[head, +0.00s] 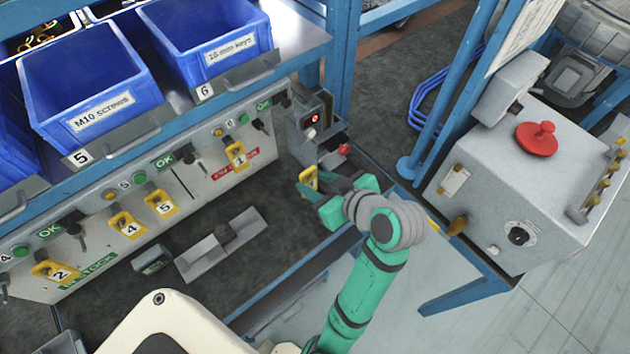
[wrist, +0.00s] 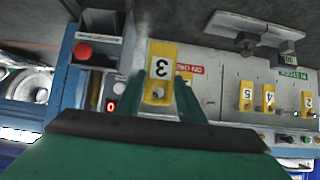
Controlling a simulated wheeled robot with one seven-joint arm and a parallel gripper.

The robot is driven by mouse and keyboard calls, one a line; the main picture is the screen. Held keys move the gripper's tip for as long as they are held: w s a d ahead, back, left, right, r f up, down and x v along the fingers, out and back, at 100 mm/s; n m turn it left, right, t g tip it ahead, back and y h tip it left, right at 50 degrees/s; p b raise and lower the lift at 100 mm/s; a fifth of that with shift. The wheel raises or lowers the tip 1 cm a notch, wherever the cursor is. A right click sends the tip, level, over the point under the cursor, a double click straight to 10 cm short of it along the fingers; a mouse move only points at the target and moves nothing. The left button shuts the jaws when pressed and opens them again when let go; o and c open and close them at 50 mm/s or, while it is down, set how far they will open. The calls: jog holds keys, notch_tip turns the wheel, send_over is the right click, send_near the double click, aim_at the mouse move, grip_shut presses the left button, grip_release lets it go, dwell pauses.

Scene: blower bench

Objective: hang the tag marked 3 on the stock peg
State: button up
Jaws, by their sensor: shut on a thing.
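The yellow tag marked 3 (wrist: 161,66) is held between the fingers of my gripper (wrist: 158,100), and its number reads upside down in the wrist view. In the head view my gripper (head: 312,197) holds the tag (head: 308,180) beside the small grey box with a red display, right of the tag panel. The green stock label (head: 88,270) is at the panel's lower left; it also shows in the wrist view (wrist: 292,73). Tags 2 (head: 56,271), 4 (head: 127,225) and 5 (head: 161,203) hang in that section. I cannot make out a bare stock peg.
Tag 1 (head: 237,155) hangs above a red label (head: 236,164). The grey display box (head: 312,125) stands close to my gripper. A grey metal holder (head: 220,245) lies on the dark bench before the panel. Blue bins (head: 85,85) sit on the shelf above.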

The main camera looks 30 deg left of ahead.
jog(key=s+d, duration=0.2)
jog(key=d, duration=0.5)
dwell(1.1)
jog(key=shift+s, duration=0.1)
dwell(0.4)
